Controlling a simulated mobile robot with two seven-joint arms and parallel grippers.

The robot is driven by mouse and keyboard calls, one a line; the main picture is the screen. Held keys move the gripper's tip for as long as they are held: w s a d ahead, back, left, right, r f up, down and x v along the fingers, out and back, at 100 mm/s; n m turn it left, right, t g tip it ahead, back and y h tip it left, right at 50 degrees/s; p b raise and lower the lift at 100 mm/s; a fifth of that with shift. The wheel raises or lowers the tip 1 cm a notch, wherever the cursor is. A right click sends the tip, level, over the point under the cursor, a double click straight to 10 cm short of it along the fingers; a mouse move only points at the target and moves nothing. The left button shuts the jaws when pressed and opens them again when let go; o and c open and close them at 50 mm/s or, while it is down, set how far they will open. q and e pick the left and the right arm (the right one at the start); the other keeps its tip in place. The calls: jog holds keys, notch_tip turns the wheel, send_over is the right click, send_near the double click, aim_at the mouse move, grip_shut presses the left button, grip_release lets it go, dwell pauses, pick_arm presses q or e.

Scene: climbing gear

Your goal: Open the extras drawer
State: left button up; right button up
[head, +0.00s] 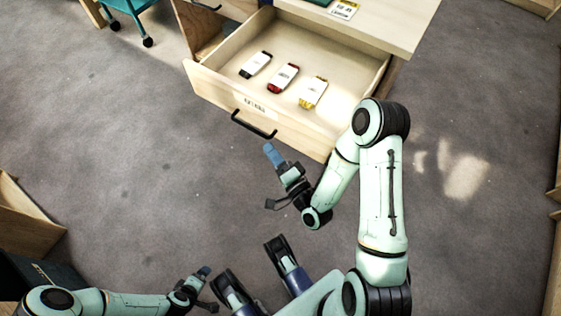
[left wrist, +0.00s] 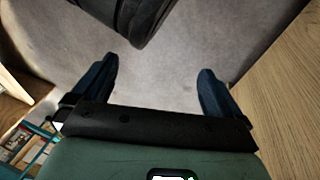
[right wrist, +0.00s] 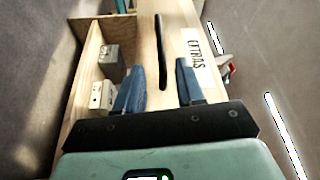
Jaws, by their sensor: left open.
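The extras drawer (head: 210,92) is pulled out of the light wood cabinet, its inside visible in the head view. Its black bar handle (head: 254,124) is on the front panel beside a label. The right wrist view shows the handle (right wrist: 161,50) and the label "EXTRAS" (right wrist: 195,48). My right gripper (head: 272,178) is open and empty, in front of the drawer and apart from the handle; in the right wrist view the handle lies ahead, between the fingers (right wrist: 158,88). My left gripper (head: 206,287) is open and empty, low in the head view; its fingers (left wrist: 158,88) show apart.
Three banded packets, black (head: 256,64), red (head: 283,78) and yellow (head: 313,93), lie in the drawer. A teal wheeled cart (head: 128,8) stands back left. Grey floor (head: 130,170) is clear left of the drawer.

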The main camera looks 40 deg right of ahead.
pick_arm(q)
jog(key=shift+g+h, duration=0.4)
jog(key=s+d+r+p, duration=0.2)
jog(key=s+r, duration=0.1)
jog(key=shift+d+r, duration=0.1)
jog(key=shift+r, duration=0.15)
pick_arm(e)
jog(key=s, duration=0.4)
jog(key=shift+s+f, duration=0.1)
